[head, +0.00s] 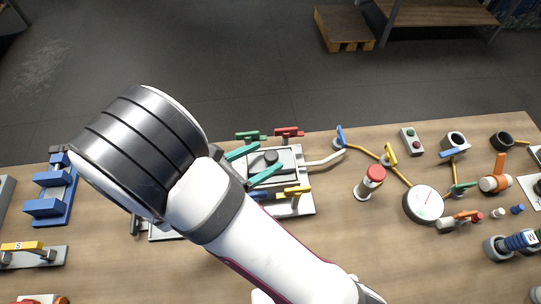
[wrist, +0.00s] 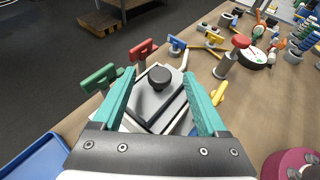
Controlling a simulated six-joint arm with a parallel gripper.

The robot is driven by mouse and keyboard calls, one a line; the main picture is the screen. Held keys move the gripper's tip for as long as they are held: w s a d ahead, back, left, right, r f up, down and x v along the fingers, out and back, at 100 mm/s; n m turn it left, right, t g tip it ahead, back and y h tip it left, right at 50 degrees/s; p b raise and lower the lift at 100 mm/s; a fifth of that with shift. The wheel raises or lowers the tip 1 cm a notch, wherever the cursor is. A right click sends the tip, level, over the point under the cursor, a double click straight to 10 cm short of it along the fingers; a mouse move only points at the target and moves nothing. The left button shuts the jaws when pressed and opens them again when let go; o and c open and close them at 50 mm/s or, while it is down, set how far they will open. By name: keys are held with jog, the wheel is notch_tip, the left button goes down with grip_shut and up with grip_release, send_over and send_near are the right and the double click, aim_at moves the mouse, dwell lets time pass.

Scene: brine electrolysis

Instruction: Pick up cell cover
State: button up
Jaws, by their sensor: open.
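The cell cover (head: 291,161) is a grey plate with a black round knob on top. It lies on a pale cell body (head: 307,205) near the middle of the bench. In the wrist view the cover (wrist: 152,105) lies tilted in the picture, with its knob (wrist: 160,80) upright near the centre. My gripper (head: 270,157) has two teal fingers spread open, one on each side of the knob in both views. In the wrist view, a gap shows between the knob and each finger of my gripper (wrist: 159,74). My arm hides the cell's lower left part in the head view.
Green (head: 250,136), red (head: 289,132) and yellow (head: 296,190) handles stand close around the cell. A white hose (head: 326,160) leaves its right side. A red-topped cylinder (head: 369,184) and a round gauge (head: 423,203) stand farther right. Blue fixture (head: 50,195) stands left.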

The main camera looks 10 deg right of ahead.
aim_at(276, 153)
jog(key=x, duration=0.6)
jog(key=shift+w+d+f, duration=0.15)
jog(key=shift+d+f, duration=0.1)
jog(key=shift+f, duration=0.15)
grip_shut()
dwell(0.9)
